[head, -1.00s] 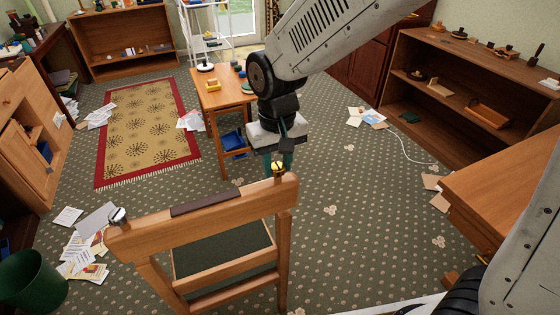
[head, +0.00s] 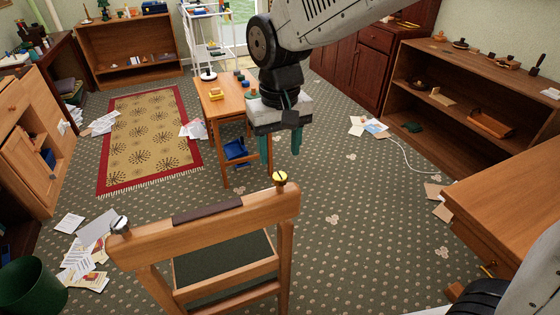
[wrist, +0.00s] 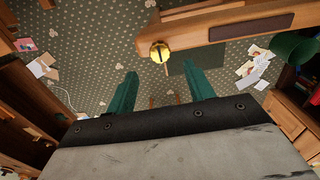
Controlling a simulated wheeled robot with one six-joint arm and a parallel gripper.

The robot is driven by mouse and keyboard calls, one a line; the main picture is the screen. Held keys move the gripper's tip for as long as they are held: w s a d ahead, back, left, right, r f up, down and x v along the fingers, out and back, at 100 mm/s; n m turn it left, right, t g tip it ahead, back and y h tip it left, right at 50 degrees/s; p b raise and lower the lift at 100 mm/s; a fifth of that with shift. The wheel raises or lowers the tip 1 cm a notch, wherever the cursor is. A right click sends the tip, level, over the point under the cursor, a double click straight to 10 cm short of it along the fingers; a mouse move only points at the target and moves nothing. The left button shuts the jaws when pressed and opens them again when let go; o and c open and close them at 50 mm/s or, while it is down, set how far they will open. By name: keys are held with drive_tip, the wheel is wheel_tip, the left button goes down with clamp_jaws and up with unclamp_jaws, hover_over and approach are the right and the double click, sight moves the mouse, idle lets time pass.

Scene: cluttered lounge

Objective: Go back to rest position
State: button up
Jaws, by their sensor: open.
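My gripper (head: 286,142) is open and empty, with its green fingers pointing down, in the middle of the head view. It hangs above and behind the right end of the wooden chair's back rail (head: 240,212). A small gold bell or knob (head: 280,179) sits on that end of the rail, apart from the fingers. In the wrist view my gripper (wrist: 160,92) shows two spread green fingers with carpet between them. The gold piece (wrist: 160,52) is beyond the fingertips on the rail.
A silver knob (head: 120,224) sits on the rail's left end. A small wooden table (head: 222,106) with several items stands behind my gripper. A wooden desk (head: 510,185) and shelf (head: 455,115) are at right. Papers (head: 85,265) and a green bin (head: 30,287) are at left.

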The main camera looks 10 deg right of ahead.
drive_tip(key=shift+r, duration=0.5)
drive_tip(key=shift+s+d+f, duration=0.1)
drive_tip(key=shift+s, duration=0.1)
drive_tip(key=s+d+r+m+t, duration=0.1)
drive_tip(key=s+d+r+m, duration=0.2)
drive_tip(key=s+d, duration=1.6)
drive_tip(key=shift+d+r, duration=0.6)
drive_tip(key=shift+d, duration=0.25)
